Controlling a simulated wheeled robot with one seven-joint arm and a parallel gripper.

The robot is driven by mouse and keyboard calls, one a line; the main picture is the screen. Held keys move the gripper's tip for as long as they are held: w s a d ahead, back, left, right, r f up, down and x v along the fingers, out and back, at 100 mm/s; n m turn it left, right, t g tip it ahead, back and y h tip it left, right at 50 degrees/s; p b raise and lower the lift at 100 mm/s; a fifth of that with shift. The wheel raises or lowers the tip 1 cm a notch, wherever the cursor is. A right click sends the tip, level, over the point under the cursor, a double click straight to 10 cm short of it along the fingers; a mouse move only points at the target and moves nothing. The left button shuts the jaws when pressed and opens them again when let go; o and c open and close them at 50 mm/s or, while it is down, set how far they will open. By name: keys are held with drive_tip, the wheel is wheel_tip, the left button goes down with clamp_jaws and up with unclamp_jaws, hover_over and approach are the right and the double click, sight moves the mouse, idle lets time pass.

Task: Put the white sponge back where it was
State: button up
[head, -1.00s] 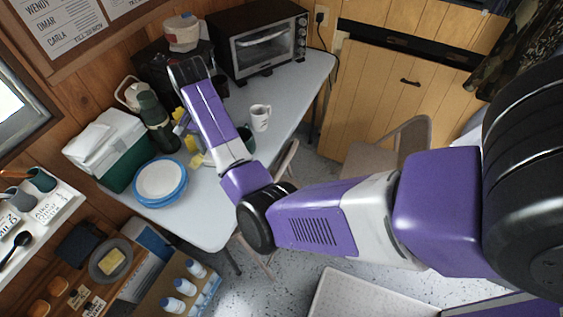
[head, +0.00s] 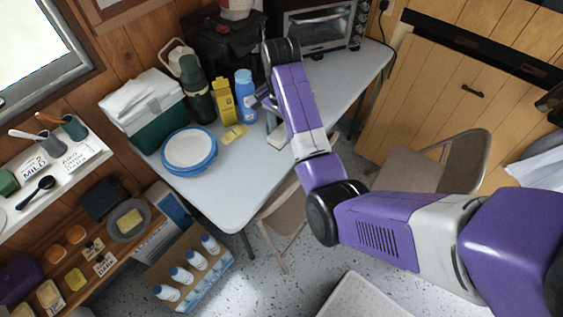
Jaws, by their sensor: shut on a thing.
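My arm reaches over the pale table, and my gripper (head: 264,98) is largely hidden behind its purple forearm. Only some grey parts show at the forearm's left edge. A pale block (head: 277,137), which looks like the white sponge, shows just below, partly covered by the forearm. The jaws are shut, but their contact with the block is hidden. I cannot tell whether the block touches the table. A flat yellow sponge (head: 235,133) lies on the table to the left.
A yellow carton (head: 223,101), a blue bottle (head: 245,97) and a green flask (head: 196,92) stand left of my gripper. Blue-rimmed plates (head: 189,150) and a green cooler (head: 150,118) are farther left. A toaster oven (head: 320,27) stands behind. The table's front-left surface (head: 232,187) is clear.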

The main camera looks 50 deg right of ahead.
wheel_tip(320, 180, down, 14)
drive_tip(key=shift+r, duration=0.2)
idle(0.4)
drive_tip(key=shift+f+b, duration=0.2)
drive_tip(key=shift+b, duration=0.1)
drive_tip(key=o, duration=1.3)
drive_tip(key=shift+r, duration=0.1)
wheel_tip(320, 180, up, 12)
drive_tip(key=shift+r, duration=0.15)
